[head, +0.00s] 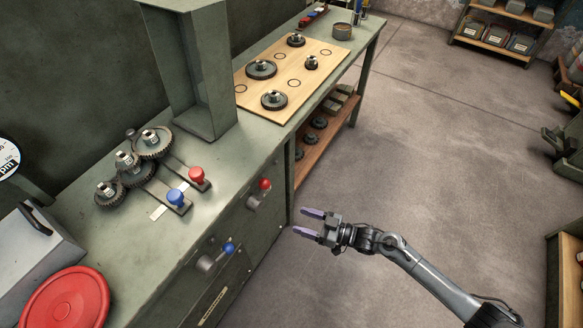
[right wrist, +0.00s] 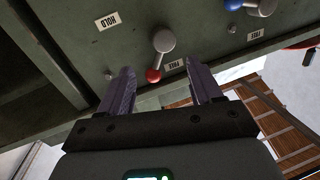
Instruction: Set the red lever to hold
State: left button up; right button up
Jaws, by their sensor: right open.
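The red lever (head: 265,184) is on the front panel of the green bench, a red ball on a short arm from a grey hub. In the right wrist view its red ball (right wrist: 153,75) sits beside a FREE label (right wrist: 173,64). The HOLD label (right wrist: 108,21) is on the other side of the hub, and the lettering appears upside down. My right gripper (head: 298,221) is open and empty, in front of the panel and apart from the lever. In the wrist view the lever shows between its fingers (right wrist: 158,72). My left gripper is not in view.
A blue lever (head: 229,248) is on the same panel. On the bench top are red (head: 197,175) and blue (head: 176,197) slider knobs, meshed gears (head: 135,160) and a wooden gear board (head: 310,85). The floor (head: 400,180) to the right is clear.

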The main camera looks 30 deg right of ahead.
aim_at(269, 184)
jog(key=w+r+n+p, duration=0.1)
jog(key=w+r+p, duration=0.1)
jog(key=w+r, duration=0.4)
pick_arm(q)
jog(key=b, duration=0.3)
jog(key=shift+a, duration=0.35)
pick_arm(e)
jog(key=x, duration=0.3)
jog(key=r+x, duration=0.1)
jog(key=x, duration=0.4)
jog(key=shift+w+a+r, duration=0.2)
jog(key=shift+w+r, duration=0.1)
jog(key=shift+w, duration=0.05)
jog(key=shift+c, duration=0.3)
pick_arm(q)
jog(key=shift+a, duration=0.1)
pick_arm(e)
grip_shut()
